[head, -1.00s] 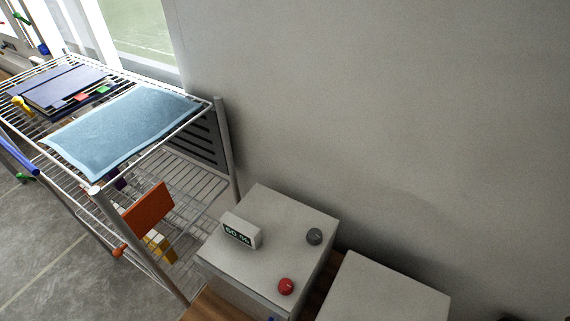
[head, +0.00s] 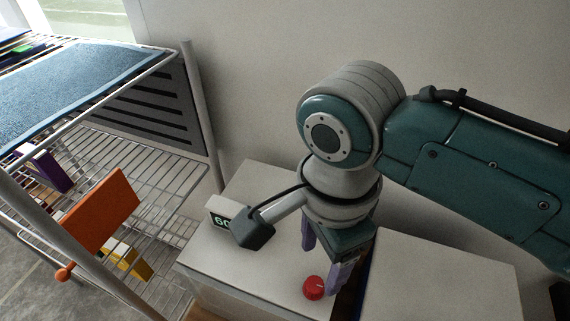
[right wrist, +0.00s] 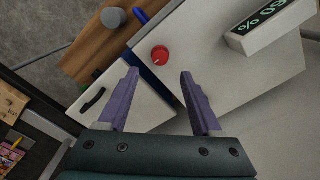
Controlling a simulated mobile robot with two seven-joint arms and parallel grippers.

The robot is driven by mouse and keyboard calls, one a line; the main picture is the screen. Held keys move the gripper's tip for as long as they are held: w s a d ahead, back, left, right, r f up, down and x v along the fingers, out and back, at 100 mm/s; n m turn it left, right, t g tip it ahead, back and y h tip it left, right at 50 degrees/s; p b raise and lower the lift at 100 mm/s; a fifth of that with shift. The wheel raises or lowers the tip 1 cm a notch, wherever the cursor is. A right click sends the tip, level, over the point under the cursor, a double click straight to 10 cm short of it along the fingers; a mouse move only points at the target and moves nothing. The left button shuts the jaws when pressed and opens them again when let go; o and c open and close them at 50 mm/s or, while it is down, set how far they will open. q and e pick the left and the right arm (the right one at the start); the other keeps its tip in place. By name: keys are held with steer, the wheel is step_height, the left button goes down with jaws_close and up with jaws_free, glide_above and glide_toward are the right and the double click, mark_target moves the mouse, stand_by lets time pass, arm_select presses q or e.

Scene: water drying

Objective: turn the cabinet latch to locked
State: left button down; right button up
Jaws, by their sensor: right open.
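A red round knob (head: 314,288) with a pale pointer line sits on top of the white cabinet (head: 215,253). It shows in the right wrist view (right wrist: 160,55), beyond and between my fingertips, and looks apart from them. The frames do not label the latch; I cannot tell for sure that this knob is it. My right gripper (head: 320,268) is over the cabinet top beside the red knob. Its two purple fingers are spread and empty, also in the right wrist view (right wrist: 159,73). My left gripper is not in view.
A second white unit (head: 440,280) stands close at right. A wire drying rack (head: 150,170) with a blue cloth (head: 70,90) and an orange panel (head: 100,210) is at left.

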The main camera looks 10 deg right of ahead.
mark_target(315, 284)
step_height(315, 284, down, 7)
steer(key=shift+f+b, duration=0.1)
steer(key=shift+b, duration=0.9)
jaws_close()
